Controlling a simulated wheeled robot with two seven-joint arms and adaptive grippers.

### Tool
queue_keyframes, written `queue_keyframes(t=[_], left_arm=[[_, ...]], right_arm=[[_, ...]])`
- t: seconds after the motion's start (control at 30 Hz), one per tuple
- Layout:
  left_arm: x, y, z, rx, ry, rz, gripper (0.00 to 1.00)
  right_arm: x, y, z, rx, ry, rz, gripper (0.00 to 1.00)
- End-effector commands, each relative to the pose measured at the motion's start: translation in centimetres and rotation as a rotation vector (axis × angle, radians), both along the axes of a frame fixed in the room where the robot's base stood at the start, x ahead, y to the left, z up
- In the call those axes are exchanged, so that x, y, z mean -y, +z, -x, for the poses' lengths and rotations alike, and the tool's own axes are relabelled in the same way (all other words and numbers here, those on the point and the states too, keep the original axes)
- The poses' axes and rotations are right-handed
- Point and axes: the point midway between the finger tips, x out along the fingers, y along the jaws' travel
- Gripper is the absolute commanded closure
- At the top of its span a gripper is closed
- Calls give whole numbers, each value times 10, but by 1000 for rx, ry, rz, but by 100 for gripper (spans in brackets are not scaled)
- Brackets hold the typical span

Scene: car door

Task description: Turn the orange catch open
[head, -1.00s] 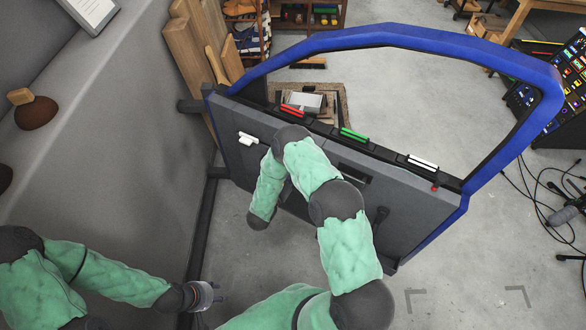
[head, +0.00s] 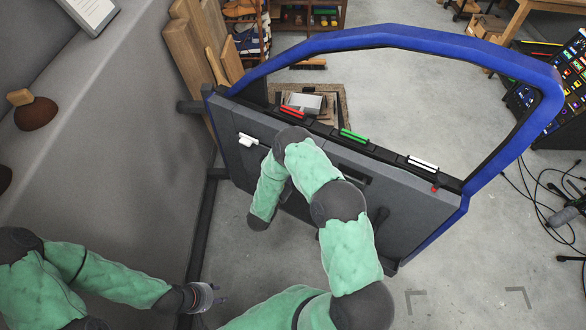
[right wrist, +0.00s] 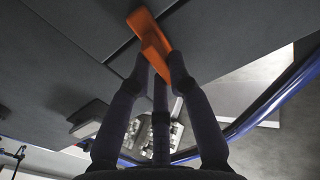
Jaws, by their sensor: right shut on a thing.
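The orange catch (right wrist: 155,42) shows in the right wrist view, on the dark grey panel of the car door (right wrist: 215,25). My right gripper (right wrist: 158,73) has its fingertips on either side of the catch's lower arm and is shut on it. In the head view my right arm hides the catch and the right gripper. The car door (head: 400,210) stands upright there, with a blue window frame. My left gripper (head: 210,297) is open and empty at the lower left, apart from the door.
A white handle (head: 247,140) sits at the door's left end. Red (head: 292,112), green (head: 354,135) and white (head: 422,163) strips line its top edge. A grey wall (head: 110,140) stands at left. The floor right of the door is clear up to the cables (head: 545,205).

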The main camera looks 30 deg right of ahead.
Motion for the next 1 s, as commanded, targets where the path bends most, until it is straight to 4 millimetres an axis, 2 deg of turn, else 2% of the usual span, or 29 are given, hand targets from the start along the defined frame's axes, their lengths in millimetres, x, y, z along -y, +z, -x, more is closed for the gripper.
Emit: queue_keyframes(t=[1.0], left_arm=[[0,-22,0,0,0,0,60]], right_arm=[[1,-7,1,797,0,-471,100]])
